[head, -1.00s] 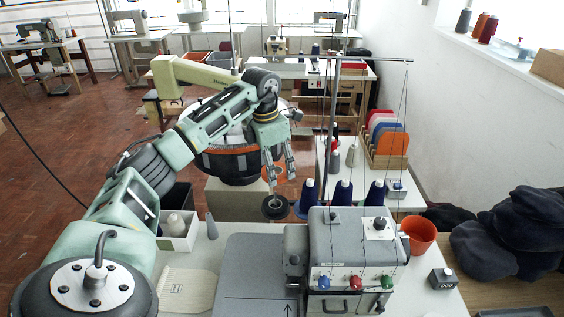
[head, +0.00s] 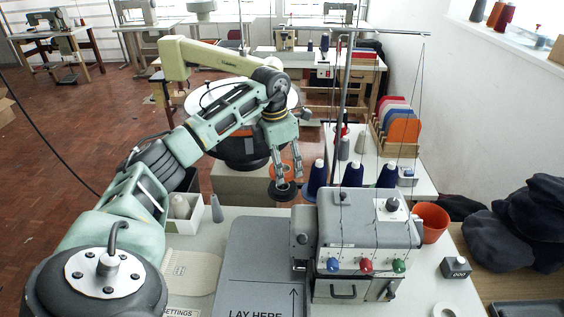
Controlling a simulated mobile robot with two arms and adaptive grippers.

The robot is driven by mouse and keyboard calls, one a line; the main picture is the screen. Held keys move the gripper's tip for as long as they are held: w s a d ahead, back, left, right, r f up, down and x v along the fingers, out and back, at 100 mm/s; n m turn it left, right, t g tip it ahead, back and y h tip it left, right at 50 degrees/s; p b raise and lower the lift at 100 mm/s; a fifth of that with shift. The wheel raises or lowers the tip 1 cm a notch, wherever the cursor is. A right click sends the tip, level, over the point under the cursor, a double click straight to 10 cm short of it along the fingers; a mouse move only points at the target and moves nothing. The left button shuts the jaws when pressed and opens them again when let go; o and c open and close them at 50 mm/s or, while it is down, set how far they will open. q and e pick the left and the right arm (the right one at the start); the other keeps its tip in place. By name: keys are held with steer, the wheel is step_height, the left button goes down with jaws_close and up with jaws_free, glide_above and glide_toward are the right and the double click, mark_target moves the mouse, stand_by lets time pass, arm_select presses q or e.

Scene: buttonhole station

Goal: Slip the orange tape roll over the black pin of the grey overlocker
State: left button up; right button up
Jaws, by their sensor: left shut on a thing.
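The grey overlocker (head: 362,235) stands on the table right of centre. Behind it is a row of dark blue thread cones. At the left end of that row is a bare dark round base (head: 282,191), the place of the black pin; the pin itself is hard to make out behind the fingers. My left gripper (head: 287,176) points down over this base, its fingers shut on the orange tape roll (head: 288,167). The roll is partly hidden by the fingers and appears just above the base; I cannot tell whether the pin is inside it. My right gripper is out of view.
A thread stand pole (head: 343,110) rises just right of my left gripper, with thin threads running down. The nearest blue cone (head: 318,178) is close to the gripper's right. An orange cup (head: 430,222) stands right of the overlocker, a white box (head: 182,214) at left.

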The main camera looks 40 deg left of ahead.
mark_target(282, 186)
arm_select(q)
steer(key=shift+f, duration=0.45)
steer(key=shift+f+b, duration=0.5)
steer(key=shift+f, duration=0.1)
steer(key=shift+f+b, duration=0.6)
steer(key=shift+f, duration=0.55)
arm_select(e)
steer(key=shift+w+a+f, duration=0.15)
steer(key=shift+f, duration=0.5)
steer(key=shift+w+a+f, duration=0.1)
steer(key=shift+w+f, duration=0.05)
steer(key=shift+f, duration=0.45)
arm_select(q)
steer(key=o, duration=1.1)
steer(key=shift+r, duration=0.1)
steer(key=r, duration=0.4)
steer(key=s+r, duration=0.1)
steer(key=r, duration=0.6)
steer(key=shift+s+a+r, duration=0.15)
steer(key=shift+a+r, duration=0.15)
steer(key=shift+r, duration=0.05)
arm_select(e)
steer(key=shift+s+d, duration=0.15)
